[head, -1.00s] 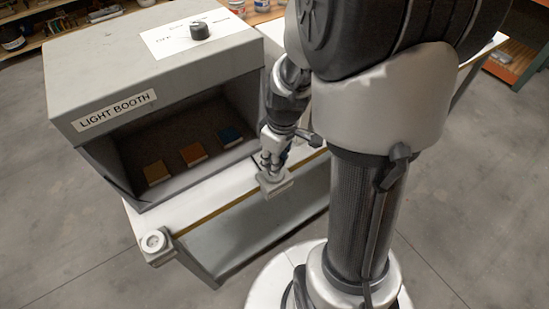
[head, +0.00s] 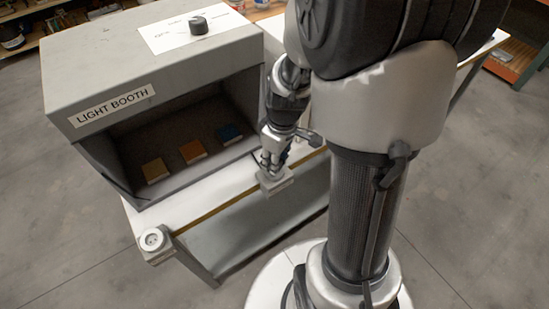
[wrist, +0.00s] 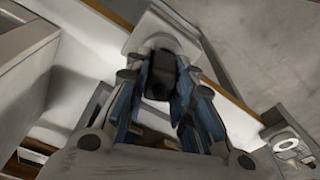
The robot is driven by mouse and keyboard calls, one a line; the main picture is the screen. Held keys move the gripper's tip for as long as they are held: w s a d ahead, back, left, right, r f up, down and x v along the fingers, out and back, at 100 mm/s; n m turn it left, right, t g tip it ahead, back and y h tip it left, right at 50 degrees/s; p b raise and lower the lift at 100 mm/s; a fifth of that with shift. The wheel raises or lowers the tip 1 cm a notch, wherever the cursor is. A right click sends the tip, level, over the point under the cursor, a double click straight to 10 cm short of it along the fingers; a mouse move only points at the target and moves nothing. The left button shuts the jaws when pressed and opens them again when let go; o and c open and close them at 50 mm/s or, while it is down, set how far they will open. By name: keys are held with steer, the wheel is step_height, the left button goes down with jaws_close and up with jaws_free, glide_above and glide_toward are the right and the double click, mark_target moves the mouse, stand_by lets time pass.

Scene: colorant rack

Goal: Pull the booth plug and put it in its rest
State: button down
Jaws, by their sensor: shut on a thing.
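My gripper (head: 270,164) is at the front edge of the white bench, right of the light booth's opening. In the wrist view its fingers (wrist: 162,68) are shut on a dark plug (wrist: 160,78). The plug is at a pale block (head: 277,183) on the bench edge, which also shows beyond the fingertips (wrist: 150,32). The fingers hide the contact, so I cannot tell whether the plug is seated in it. A second pale block with a round white face (head: 153,240) is at the bench's front left corner; it also shows at the right of the wrist view (wrist: 287,142).
The bench edge between the pale blocks is clear.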

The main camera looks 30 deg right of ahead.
steer(key=shift+f+b, duration=0.55)
steer(key=shift+f, duration=0.15)
steer(key=c, duration=1.3)
jaws_free()
steer(key=shift+r, duration=0.15)
steer(key=r, duration=0.4)
steer(key=s+r, duration=0.1)
steer(key=r, duration=0.6)
steer(key=shift+s+d+r, duration=0.15)
steer(key=shift+d+r, duration=0.15)
steer(key=shift+r, duration=0.1)
steer(key=s+a+r+m+t, duration=0.3)
steer(key=s+a+r, duration=0.3)
steer(key=s+a, duration=0.5)
steer(key=shift+s+a+r+m+h, duration=0.25)
steer(key=shift+s+m, duration=0.35)
steer(key=shift+m, duration=0.3)
steer(key=shift+d, duration=0.1)
